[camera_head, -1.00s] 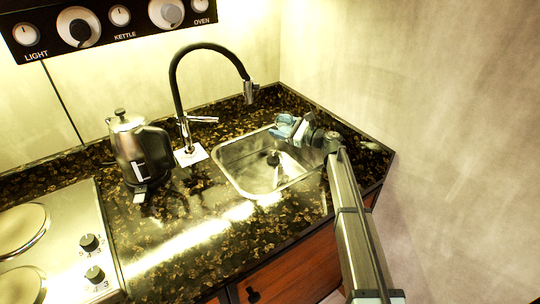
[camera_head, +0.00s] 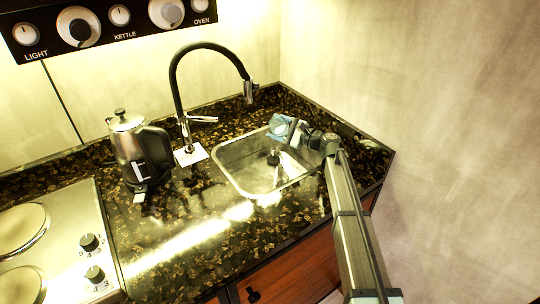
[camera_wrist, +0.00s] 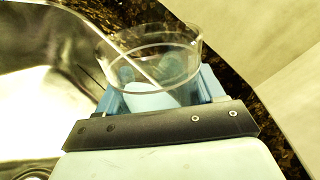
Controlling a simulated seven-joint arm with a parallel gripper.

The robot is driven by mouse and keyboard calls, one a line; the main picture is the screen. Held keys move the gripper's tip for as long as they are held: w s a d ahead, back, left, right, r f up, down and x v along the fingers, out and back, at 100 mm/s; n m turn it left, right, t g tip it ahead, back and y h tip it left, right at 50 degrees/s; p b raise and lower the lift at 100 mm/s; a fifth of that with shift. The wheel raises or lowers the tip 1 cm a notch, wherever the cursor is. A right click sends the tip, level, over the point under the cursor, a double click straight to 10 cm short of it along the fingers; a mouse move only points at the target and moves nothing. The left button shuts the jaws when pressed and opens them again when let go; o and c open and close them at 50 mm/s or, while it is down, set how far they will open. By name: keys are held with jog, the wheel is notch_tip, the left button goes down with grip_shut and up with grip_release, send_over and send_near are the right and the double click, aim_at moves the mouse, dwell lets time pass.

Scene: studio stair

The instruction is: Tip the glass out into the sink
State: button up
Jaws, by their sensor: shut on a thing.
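My gripper (camera_head: 290,130) is shut on a clear glass (camera_head: 278,125) at the far right part of the sink (camera_head: 233,163). In the wrist view the glass (camera_wrist: 150,48) sits between the pale blue fingers of the gripper (camera_wrist: 160,92), its round rim beyond them. In the head view the glass looks tilted, with a round end towards the camera. I cannot tell whether liquid is in it. The sink's metal basin (camera_wrist: 38,75) also shows at the left of the wrist view.
A black tap (camera_head: 178,90) arches behind the sink. A steel kettle (camera_head: 135,150) stands to the left on the dark speckled counter (camera_head: 180,235), with a hob (camera_head: 60,235) further left. A plain wall (camera_head: 440,120) rises close on the right.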

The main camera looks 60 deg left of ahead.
jog(key=shift+r, duration=0.15)
jog(key=shift+f+n, duration=0.25)
jog(key=shift+n, duration=0.85)
jog(key=shift+r+n, duration=0.45)
jog(key=shift+n, duration=0.45)
dwell(0.4)
jog(key=shift+f+n, duration=0.3)
jog(key=shift+n, duration=0.5)
dwell(0.3)
jog(key=shift+s+d+f+n, duration=0.15)
jog(key=shift+s+d+n, duration=0.05)
jog(key=shift+s+n, duration=0.2)
jog(key=shift+s+d+f+n, duration=0.15)
jog(key=shift+s+n, duration=0.15)
jog(key=shift+n, duration=0.2)
dwell(0.7)
jog(key=shift+s+r+n, duration=0.2)
jog(key=shift+r+n, duration=0.15)
jog(key=shift+n, duration=0.35)
dwell(0.7)
